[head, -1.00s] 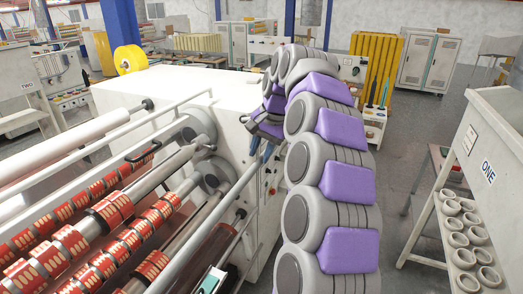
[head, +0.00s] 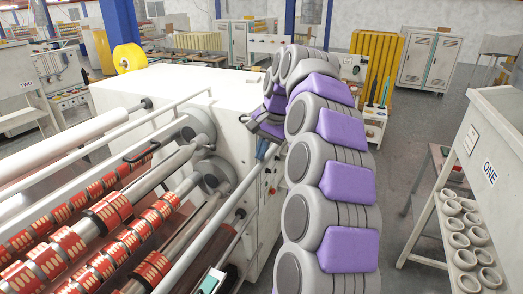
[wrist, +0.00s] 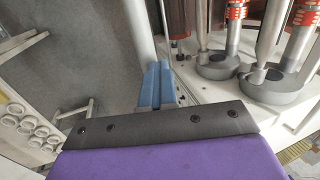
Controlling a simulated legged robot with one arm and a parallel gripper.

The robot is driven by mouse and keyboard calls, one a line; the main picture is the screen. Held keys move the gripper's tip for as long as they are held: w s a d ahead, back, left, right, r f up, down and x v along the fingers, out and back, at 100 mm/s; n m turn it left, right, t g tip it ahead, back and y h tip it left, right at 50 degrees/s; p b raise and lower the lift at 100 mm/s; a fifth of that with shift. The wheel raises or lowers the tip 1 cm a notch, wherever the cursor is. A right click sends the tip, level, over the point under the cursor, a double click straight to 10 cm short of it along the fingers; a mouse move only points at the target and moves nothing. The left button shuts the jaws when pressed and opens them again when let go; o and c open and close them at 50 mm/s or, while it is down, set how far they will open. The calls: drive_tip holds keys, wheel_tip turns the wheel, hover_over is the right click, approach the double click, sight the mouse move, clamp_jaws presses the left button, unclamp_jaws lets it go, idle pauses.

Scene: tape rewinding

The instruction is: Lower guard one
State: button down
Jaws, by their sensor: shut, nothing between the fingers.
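A long pale bar that looks like the guard (head: 207,220) runs along the near side of the rewinding machine (head: 165,88). I cannot tell for sure that it is guard one. My gripper (head: 262,149) is at the machine's right end, close to the bar's far end. In the wrist view, its blue fingers (wrist: 156,68) are together with nothing between them. A pale tube (wrist: 145,32), which looks like the same bar, runs just beyond the fingertips. I cannot tell whether they touch it.
Red-banded rolls (head: 110,212) on shafts fill the machine's left. A slanted white stand marked ONE (head: 489,135), with a shelf of grey rings (head: 460,240), is at the right. Grey floor (head: 405,165) lies between the stand and my arm.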

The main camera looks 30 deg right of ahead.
drive_tip(key=shift+s+d, duration=0.1)
drive_tip(key=shift+d, duration=0.1)
drive_tip(key=c, duration=1.4)
unclamp_jaws()
drive_tip(key=shift+a, duration=0.3)
drive_tip(key=o, duration=0.4)
drive_tip(key=shift+o, duration=0.2)
drive_tip(key=shift+d+r, duration=0.15)
drive_tip(key=shift+d, duration=0.05)
drive_tip(key=shift+d+r, duration=0.1)
drive_tip(key=shift+r, duration=0.5)
drive_tip(key=p+v, duration=1.1)
drive_tip(key=v, duration=0.5)
drive_tip(key=shift+f, duration=0.1)
